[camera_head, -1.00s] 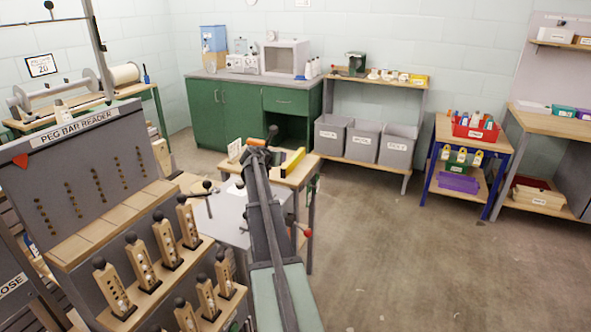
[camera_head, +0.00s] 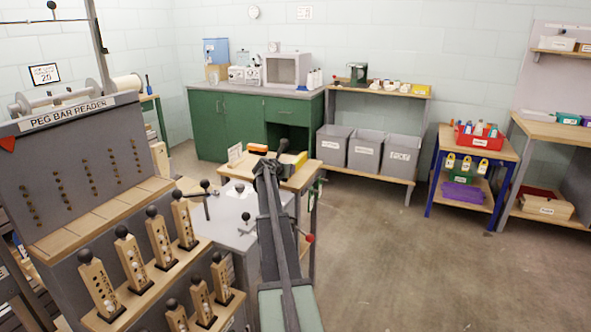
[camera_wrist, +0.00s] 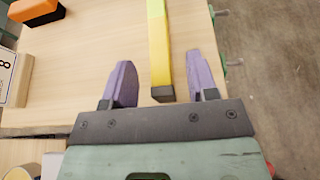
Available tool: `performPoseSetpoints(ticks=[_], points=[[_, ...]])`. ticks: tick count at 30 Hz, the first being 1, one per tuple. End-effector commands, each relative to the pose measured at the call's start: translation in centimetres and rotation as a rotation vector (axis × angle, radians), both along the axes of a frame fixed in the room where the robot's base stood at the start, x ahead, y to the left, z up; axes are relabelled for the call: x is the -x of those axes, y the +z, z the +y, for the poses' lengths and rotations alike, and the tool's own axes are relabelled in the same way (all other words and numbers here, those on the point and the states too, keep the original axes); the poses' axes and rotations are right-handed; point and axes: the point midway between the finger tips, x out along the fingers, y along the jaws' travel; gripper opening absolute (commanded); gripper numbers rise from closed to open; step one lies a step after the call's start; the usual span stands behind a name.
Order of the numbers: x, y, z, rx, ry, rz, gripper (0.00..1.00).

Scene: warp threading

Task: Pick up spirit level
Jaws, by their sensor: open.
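The spirit level, a long yellow bar with a dark end (camera_wrist: 160,50), lies on the wooden bench top (camera_wrist: 90,85) in the wrist view. Its far part looks yellow-green. Part of it shows in the head view (camera_head: 299,160), just right of my arm's end and partly hidden by it. My gripper (camera_wrist: 160,68) is open, with one purple finger on each side of the bar and a gap on both sides. The dark end lies near the gripper's palm. I cannot tell the fingers' height above the bench.
An orange and black block (camera_wrist: 36,10) and a white number card (camera_wrist: 14,77) are on the bench, left of the level. The bench's right edge is close to my right finger. In the head view, the peg bar reader (camera_head: 75,160) stands at left; floor is open at right.

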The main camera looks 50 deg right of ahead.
Motion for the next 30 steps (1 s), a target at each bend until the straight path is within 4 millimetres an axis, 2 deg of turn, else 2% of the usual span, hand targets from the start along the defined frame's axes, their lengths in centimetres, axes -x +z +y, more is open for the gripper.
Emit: performPoseSetpoints(ticks=[1,5,12,22,30], points=[[-0.4,-0.9,-1.1,0.000,-0.001,-0.001,0.53],[-0.9,-1.7,-3.1,0.000,-0.001,0.001,0.53],[-0.8,-1.5,-3.3,0.000,0.000,0.001,0.52],[-0.8,-1.5,-3.3,0.000,0.000,0.001,0.01],[-0.8,-1.4,-3.3,0.000,0.000,0.001,0.00]])
